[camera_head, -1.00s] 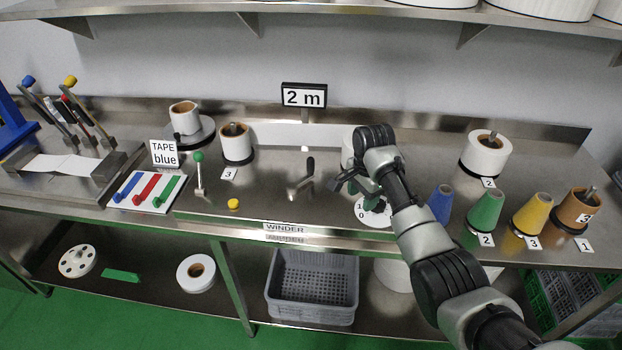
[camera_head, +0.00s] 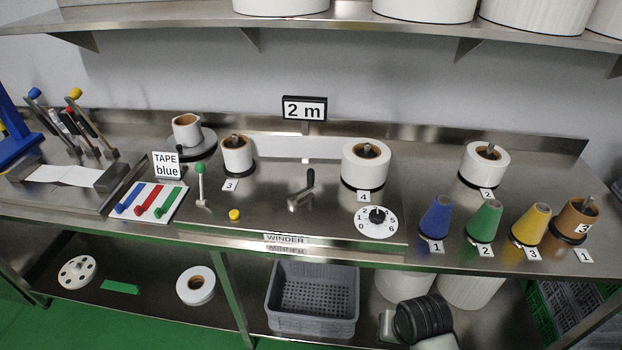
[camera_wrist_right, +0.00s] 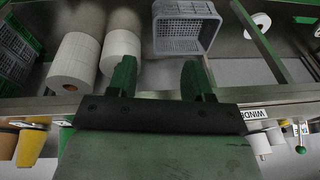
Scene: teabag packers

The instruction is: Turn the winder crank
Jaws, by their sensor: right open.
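The winder crank (camera_head: 303,190) stands on the steel bench below the "2 m" sign (camera_head: 304,108). It has a metal arm and a black handle that points up. The "WINDER" label (camera_head: 287,239) is on the bench's front edge below it. My right gripper (camera_wrist_right: 158,78) is open and empty in the right wrist view, with its two green fingers apart. It is away from the crank, which I cannot make out in that view. In the head view only a piece of my right arm shows at the bottom; its gripper is not seen. My left gripper is not in view.
A numbered dial (camera_head: 358,222) with a black knob and a white roll (camera_head: 365,170) stand right of the crank. A green-knobbed lever (camera_head: 200,185) and a yellow button (camera_head: 235,214) stand left. A grey crate (camera_head: 312,322) sits on the lower shelf. Bench around the crank is clear.

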